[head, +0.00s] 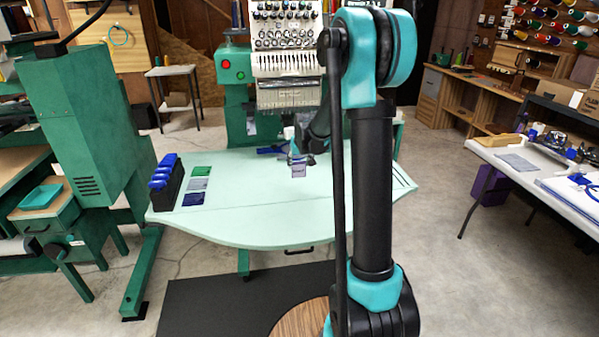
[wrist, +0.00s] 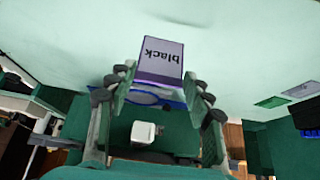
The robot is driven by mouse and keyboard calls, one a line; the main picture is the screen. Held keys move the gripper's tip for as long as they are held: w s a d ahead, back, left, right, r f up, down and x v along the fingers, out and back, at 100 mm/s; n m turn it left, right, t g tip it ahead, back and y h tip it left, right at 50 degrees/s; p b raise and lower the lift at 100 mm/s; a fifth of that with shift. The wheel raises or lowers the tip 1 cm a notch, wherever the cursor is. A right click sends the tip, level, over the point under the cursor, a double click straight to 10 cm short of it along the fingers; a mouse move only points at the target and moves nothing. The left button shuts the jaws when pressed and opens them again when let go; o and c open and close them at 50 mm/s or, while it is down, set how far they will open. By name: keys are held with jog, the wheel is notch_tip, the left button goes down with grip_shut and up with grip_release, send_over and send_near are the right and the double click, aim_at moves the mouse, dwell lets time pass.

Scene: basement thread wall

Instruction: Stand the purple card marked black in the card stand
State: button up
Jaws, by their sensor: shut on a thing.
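My gripper (head: 301,158) is over the back part of the pale green table, in front of the embroidery machine. It is shut on a purple card (wrist: 161,58), pinching it between the two fingertips. The card reads "black", upside down in the wrist view. In the head view the card (head: 299,172) hangs below the fingers; I cannot tell whether it touches the table. I cannot clearly identify the card stand. A black block with several blue rounded tops (head: 166,181) stands at the table's left end, well left of my gripper.
Green (head: 201,170), grey (head: 197,184) and dark blue (head: 194,199) cards lie flat beside the block. A blue object (head: 271,150) is at the table's back, close to my gripper. The embroidery machine (head: 286,65) rises behind. The table's front middle (head: 270,210) is clear.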

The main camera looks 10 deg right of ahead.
aim_at(299, 174)
jog(key=shift+f, duration=2.05)
jog(key=shift+f, duration=0.1)
jog(key=o, duration=0.8)
